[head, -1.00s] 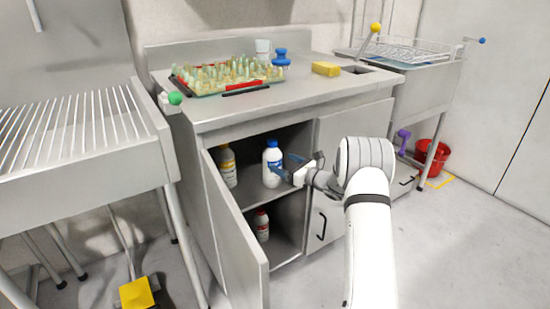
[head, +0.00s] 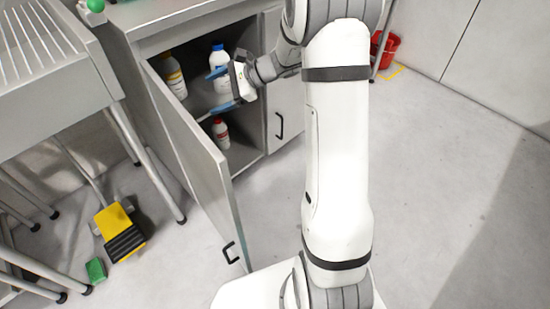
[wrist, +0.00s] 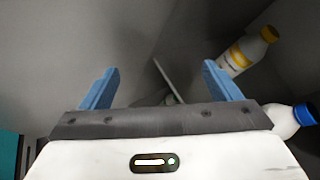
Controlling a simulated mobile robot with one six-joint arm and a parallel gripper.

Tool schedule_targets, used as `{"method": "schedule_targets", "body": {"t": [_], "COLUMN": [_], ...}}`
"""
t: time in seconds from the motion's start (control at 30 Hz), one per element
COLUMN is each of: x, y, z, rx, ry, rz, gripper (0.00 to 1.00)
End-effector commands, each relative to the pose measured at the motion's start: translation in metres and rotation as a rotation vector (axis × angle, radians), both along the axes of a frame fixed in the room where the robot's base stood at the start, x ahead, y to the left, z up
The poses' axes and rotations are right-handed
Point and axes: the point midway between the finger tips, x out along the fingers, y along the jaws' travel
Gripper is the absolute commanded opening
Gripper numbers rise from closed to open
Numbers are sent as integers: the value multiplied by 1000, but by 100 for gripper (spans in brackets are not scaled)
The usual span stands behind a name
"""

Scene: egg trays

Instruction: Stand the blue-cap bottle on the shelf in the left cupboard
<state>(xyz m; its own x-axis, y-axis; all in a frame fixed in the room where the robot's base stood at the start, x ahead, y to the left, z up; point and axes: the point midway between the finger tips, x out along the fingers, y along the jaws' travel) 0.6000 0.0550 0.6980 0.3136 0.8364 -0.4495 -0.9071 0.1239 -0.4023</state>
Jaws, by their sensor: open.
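The blue-cap bottle (head: 221,84), white with a blue cap, stands upright on the shelf (head: 199,102) in the open left cupboard. My gripper (head: 221,91) is open in front of it in the head view, its blue fingers one above the other and partly covering the bottle. In the wrist view nothing is between the fingers of my gripper (wrist: 161,86). There the blue-cap bottle (wrist: 282,120) lies outside them, at the right edge beside the gripper body. I cannot tell whether they touch.
A yellow-cap bottle (head: 173,76) stands left on the same shelf; it also shows in the wrist view (wrist: 243,54). A red-cap bottle (head: 221,132) stands below. The cupboard door (head: 198,150) is swung open on the left. A yellow pedal (head: 113,222) is on the floor.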

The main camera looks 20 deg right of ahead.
Motion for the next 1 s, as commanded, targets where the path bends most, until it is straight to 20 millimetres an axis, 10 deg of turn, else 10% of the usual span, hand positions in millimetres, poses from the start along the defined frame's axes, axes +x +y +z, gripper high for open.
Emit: {"method": "schedule_targets", "body": {"t": [0.2, 0.5, 0.7, 1.0], "x": [-107, -231, -277, -293], "y": [20, -10, -40, -55], "z": [14, 15, 15, 15], "rx": [-357, -833, -1077, -1189], "ry": [-128, -342, -461, -512], "rz": [360, 861, 1125, 1250], "gripper": [84, 84, 84, 84]}}
